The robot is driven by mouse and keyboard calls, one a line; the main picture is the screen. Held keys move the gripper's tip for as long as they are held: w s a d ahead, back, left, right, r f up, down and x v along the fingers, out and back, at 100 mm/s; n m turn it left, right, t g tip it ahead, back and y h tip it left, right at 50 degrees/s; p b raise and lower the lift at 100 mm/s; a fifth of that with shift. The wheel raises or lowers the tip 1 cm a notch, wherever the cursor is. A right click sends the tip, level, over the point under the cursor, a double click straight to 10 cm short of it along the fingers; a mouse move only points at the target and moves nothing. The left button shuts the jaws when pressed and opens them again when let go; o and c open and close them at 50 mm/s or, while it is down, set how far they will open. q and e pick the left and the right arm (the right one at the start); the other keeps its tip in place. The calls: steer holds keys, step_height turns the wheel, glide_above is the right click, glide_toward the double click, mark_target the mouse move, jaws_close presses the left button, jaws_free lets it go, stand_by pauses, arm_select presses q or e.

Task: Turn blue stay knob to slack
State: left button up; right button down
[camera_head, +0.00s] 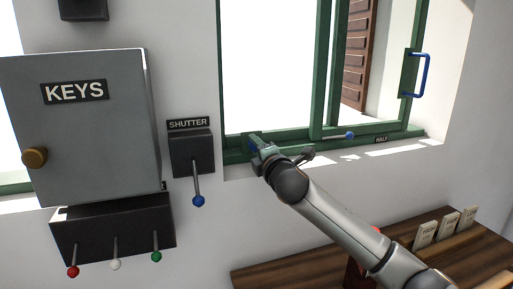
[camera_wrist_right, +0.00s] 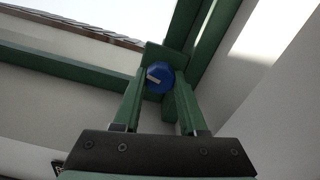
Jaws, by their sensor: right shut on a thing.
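The blue stay knob (camera_wrist_right: 160,78) shows in the right wrist view, round with a pale pointer mark, in front of a green plate at the window frame's corner. My right gripper (camera_wrist_right: 158,95) has one finger on each side of the knob and is shut on it. In the head view the right gripper (camera_head: 256,146) is at the lower left corner of the green window frame (camera_head: 235,152), and it mostly hides the knob. A stay bar with a blue ball end (camera_head: 349,135) lies along the sill, left of a HALF label (camera_head: 381,140). My left gripper is not in view.
Left of the window are a SHUTTER lever box (camera_head: 191,155) with a blue-tipped lever and a grey KEYS cabinet (camera_head: 80,120). Below the cabinet is a dark box (camera_head: 115,225) with red, white and green levers. A wooden table (camera_head: 285,272) with small cards stands lower right.

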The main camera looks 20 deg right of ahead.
steer(key=shift+f+n, duration=0.1)
steer(key=shift+n, duration=1.1)
steer(key=shift+c, duration=2.2)
jaws_free()
steer(key=shift+s, duration=0.1)
steer(key=s+b, duration=0.2)
steer(key=s, duration=1)
steer(key=shift+s+d, duration=0.15)
steer(key=shift+d, duration=0.1)
